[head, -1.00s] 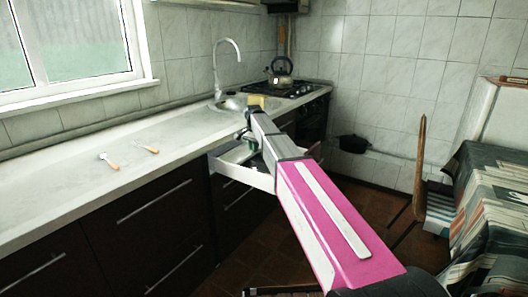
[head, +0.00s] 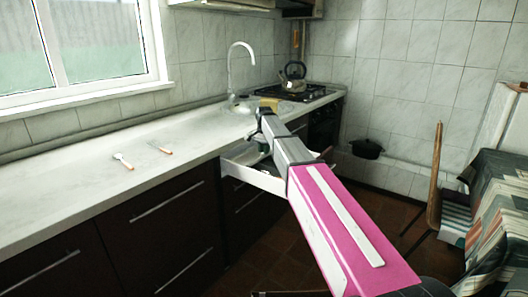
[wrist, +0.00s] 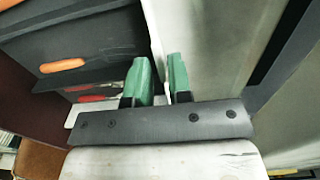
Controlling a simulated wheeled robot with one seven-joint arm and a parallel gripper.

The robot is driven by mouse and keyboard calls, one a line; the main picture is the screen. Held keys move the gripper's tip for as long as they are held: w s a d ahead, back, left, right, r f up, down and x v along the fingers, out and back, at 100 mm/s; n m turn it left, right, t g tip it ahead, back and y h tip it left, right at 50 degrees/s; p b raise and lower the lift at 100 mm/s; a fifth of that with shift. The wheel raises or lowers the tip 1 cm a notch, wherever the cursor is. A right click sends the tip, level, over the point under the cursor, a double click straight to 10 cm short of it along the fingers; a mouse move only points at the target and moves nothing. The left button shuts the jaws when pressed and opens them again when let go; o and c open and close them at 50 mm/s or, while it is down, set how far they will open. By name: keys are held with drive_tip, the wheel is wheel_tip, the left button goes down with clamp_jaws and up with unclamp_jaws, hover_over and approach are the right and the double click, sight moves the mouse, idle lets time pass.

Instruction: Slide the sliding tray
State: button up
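The sliding tray (wrist: 110,50) fills the left of the wrist view, with dark compartments and a thin pale wall on its right side. An orange-handled utensil (wrist: 62,65) and red-handled ones (wrist: 95,98) lie in it. My gripper (wrist: 161,75) has its two green fingers close together, one on each side of the pale wall; it looks shut on that wall. The fingertips' contact is partly hidden. In the head view the open white drawer (head: 262,181) shows below the counter, and my arm hides much of its inside.
The counter (head: 80,170) runs along the left with two orange-handled utensils (head: 123,160) on it. A stove with a kettle (head: 295,72) stands at the back. A chair (head: 436,175) and a cloth-covered table (head: 490,215) are on the right. The drawer's pale floor (wrist: 215,45) is bare right of the tray wall.

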wheel_tip(320, 180, up, 10)
idle(0.4)
drive_tip(key=shift+o, duration=0.3)
drive_tip(key=shift+r, duration=0.1)
